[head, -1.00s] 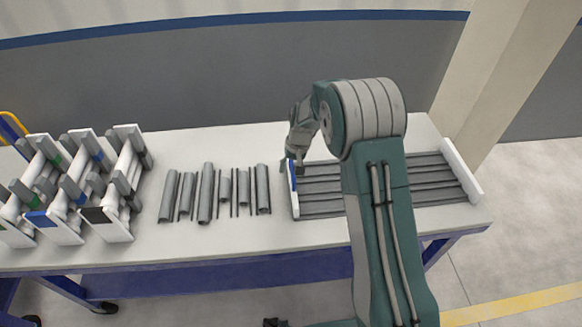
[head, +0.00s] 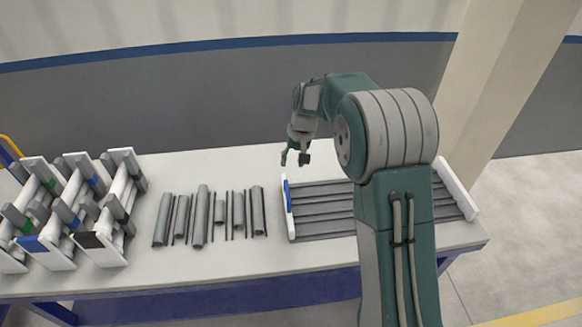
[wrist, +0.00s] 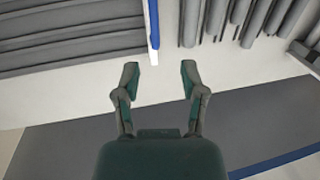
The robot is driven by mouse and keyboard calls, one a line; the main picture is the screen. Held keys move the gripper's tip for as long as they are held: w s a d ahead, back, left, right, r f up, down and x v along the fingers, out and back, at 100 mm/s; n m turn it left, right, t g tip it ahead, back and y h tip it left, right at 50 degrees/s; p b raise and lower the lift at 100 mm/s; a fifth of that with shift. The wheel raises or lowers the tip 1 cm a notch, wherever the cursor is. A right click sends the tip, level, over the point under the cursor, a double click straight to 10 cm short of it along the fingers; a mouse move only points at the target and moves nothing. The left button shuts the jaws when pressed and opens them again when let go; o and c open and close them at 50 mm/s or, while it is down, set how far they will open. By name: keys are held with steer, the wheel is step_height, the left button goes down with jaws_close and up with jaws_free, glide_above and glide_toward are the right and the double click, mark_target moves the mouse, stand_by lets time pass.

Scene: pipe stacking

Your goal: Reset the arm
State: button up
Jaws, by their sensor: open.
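My gripper (head: 295,158) is open and empty in the head view. It is raised above the table, near the far left corner of the grey ribbed tray. In the wrist view my gripper (wrist: 158,78) shows two spread fingers with nothing between them. The tray's white end wall (head: 288,210) with a blue strip stands just below and nearer than the fingers. My arm covers the middle of the tray.
Several grey pipes (head: 201,217) lie in a row on the white table (head: 250,262), left of the tray. White racks (head: 105,250) holding pipes stand at the far left. A wall (head: 200,110) runs behind the table. A pillar (head: 490,90) stands at the right.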

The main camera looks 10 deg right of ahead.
stand_by(0.4)
steer(key=s+d+r+t+h, duration=0.1)
steer(key=s+d+r+t, duration=0.3)
steer(key=s+r, duration=1.05)
steer(key=s+d+r+t, duration=0.1)
steer(key=s+d, duration=0.1)
steer(key=s, duration=0.7)
steer(key=s+d+h, duration=0.1)
steer(key=s+d, duration=0.1)
steer(key=s, duration=0.7)
steer(key=shift+s+d+r+t, duration=0.25)
steer(key=shift+d+r+t, duration=0.05)
steer(key=shift+r+t, duration=0.1)
